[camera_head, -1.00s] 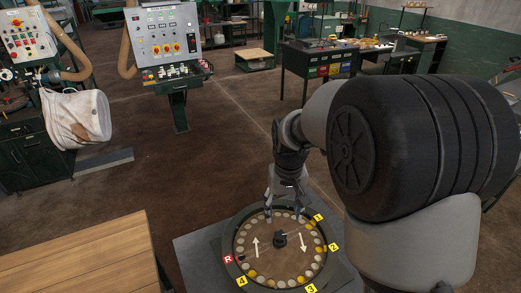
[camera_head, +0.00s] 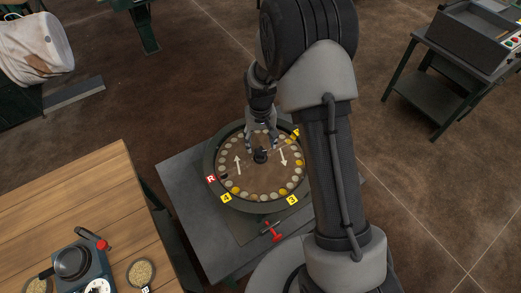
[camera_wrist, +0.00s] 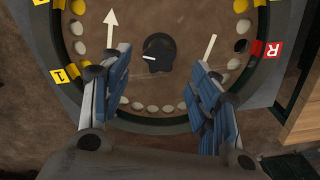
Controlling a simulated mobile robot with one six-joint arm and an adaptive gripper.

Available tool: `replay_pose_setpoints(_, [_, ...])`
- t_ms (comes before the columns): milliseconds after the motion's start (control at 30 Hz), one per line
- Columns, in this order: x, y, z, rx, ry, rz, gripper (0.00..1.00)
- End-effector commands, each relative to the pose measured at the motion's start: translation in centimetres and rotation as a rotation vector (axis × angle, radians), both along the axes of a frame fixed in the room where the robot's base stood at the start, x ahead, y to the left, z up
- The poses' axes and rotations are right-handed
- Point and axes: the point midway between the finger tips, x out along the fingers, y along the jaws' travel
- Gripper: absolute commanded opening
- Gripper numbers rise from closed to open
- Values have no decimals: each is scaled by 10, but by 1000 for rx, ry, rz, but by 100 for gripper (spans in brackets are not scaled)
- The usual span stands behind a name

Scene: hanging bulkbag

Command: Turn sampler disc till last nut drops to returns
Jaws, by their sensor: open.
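The sampler disc (camera_head: 261,177) is a round brown plate in a dark ring on a grey stand. Pale and yellow round pieces sit around its rim, and two white arrows are on its face. A black central knob (camera_head: 260,155) shows also in the wrist view (camera_wrist: 159,53) with a white pointer mark. My gripper (camera_head: 261,146) is open above the disc's far part. In the wrist view its fingers (camera_wrist: 157,85) are wide apart, empty, with the knob beyond them.
A wooden table (camera_head: 80,220) at left carries a blue scale-like device (camera_head: 80,265) and a dish of grains (camera_head: 141,272). A red clamp-like handle (camera_head: 271,231) is at the stand's near side. A dark bench (camera_head: 450,75) stands right. Floor between is clear.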

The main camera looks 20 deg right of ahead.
Motion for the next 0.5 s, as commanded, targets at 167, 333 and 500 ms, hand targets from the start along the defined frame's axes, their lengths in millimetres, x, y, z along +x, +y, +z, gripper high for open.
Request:
replay_pose_setpoints(167, [0,0,-32,0,1,0,56])
replay_pose_setpoints(333, [1,0,-47,0,-1,0,56])
replay_pose_setpoints(500, [1,0,-51,0,-1,0,56])
